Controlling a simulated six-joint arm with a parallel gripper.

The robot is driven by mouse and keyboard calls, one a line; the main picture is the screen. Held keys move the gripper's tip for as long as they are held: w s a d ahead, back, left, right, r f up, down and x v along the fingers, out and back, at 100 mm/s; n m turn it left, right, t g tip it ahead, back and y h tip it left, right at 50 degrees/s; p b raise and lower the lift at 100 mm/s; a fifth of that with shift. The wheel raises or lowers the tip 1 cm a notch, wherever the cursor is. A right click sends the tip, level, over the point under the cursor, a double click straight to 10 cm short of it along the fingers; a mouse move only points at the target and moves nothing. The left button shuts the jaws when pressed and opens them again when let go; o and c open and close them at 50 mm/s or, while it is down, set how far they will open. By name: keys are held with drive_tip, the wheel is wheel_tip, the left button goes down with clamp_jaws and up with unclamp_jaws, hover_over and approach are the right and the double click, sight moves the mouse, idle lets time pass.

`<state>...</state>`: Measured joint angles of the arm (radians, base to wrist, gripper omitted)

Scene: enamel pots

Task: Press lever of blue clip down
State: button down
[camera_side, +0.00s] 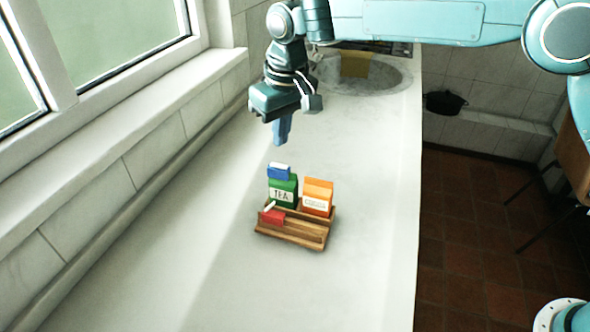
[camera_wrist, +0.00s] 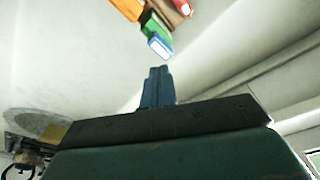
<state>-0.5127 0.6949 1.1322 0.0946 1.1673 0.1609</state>
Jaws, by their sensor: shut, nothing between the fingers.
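The blue clip (camera_side: 279,171) sits on top of the green tea packet (camera_side: 283,190), with a white strip along its upper side. It also shows in the wrist view (camera_wrist: 159,47), beyond my fingertips. My gripper (camera_side: 282,140) is shut and empty, with its blue fingers pointing down. It is above the blue clip and apart from it. In the wrist view my gripper (camera_wrist: 158,70) has its fingers together. The clip's lever is too small to make out in detail.
A wooden rack (camera_side: 290,240) holds the tea packet and an orange packet (camera_side: 317,197) beside it. A red clip (camera_side: 272,216) with a white strip is at the rack's front left. Window and wall border the counter on the left; the counter around the rack is clear.

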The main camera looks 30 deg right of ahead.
drive_tip(key=shift+r, duration=1.55)
drive_tip(key=shift+d+r, duration=0.1)
drive_tip(key=s+d+r+t, duration=0.1)
drive_tip(key=s+d+r, duration=0.3)
drive_tip(key=s+d, duration=0.15)
drive_tip(key=s+d+r+m, duration=0.1)
drive_tip(key=s+d+r, duration=0.25)
drive_tip(key=d, duration=0.35)
drive_tip(key=s+d+r+t, duration=0.1)
drive_tip(key=s+d+r, duration=0.2)
drive_tip(key=s+d, duration=0.25)
drive_tip(key=s+d+f, duration=0.2)
drive_tip(key=s+d, duration=0.1)
drive_tip(key=s, duration=0.3)
drive_tip(key=s+d+f+m+t, duration=0.1)
drive_tip(key=s+d+f, duration=0.1)
drive_tip(key=s, duration=0.5)
drive_tip(key=s+d+f+m, duration=0.1)
drive_tip(key=s+d+f, duration=0.1)
drive_tip(key=s+d, duration=0.3)
drive_tip(key=shift+s+f+t, duration=0.4)
drive_tip(key=shift+s, duration=0.75)
